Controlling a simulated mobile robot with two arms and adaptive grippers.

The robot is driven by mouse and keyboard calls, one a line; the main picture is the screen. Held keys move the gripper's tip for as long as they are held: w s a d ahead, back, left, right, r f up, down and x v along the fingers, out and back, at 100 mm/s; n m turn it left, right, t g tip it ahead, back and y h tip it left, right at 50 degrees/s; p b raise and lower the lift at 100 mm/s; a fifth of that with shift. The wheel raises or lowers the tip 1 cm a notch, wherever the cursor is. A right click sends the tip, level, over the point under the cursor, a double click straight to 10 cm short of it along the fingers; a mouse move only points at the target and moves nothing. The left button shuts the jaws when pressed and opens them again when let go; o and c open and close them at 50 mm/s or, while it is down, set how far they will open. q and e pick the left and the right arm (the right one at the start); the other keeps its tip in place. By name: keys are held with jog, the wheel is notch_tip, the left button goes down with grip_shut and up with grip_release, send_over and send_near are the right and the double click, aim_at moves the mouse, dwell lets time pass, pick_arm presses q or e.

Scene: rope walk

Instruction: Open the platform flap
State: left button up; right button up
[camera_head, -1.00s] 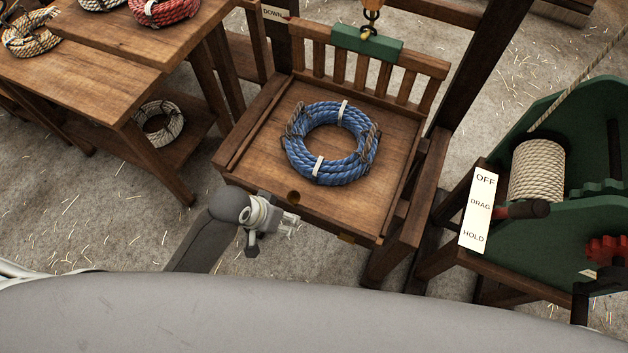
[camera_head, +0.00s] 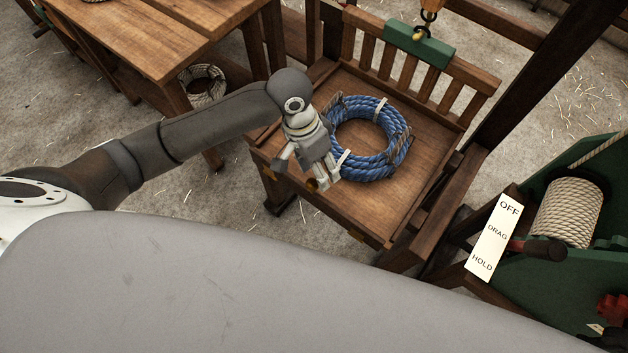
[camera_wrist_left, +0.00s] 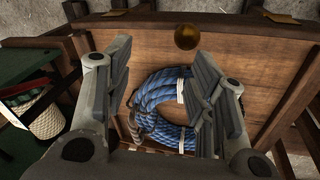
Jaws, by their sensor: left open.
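The wooden platform (camera_head: 375,215) stands right of the middle in the head view, with a slatted rail at its back. I cannot make out the flap's outline; the front part looks level with the rest. My left gripper (camera_head: 321,181) is over the front left of the platform, close by the knob. In the left wrist view its fingers (camera_wrist_left: 162,75) are open with nothing held. My right gripper is not in view.
A blue rope coil (camera_head: 373,168) lies on the platform beside my left gripper. A green winch (camera_head: 540,265) with a rope drum and a label (camera_head: 495,237) stands at the right. Wooden tables (camera_head: 150,40) stand at the left. The floor in front is partly clear.

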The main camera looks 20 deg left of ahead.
aim_at(312, 181)
pick_arm(q)
jog(key=shift+n+g+y, duration=0.3)
jog(key=shift+g+y, duration=0.1)
jog(key=shift+y, duration=0.1)
jog(key=f, duration=0.2)
jog(key=a+f+p, duration=0.1)
jog(key=f, duration=0.5)
jog(key=shift+a, duration=0.25)
jog(key=shift+f, duration=0.65)
grip_shut()
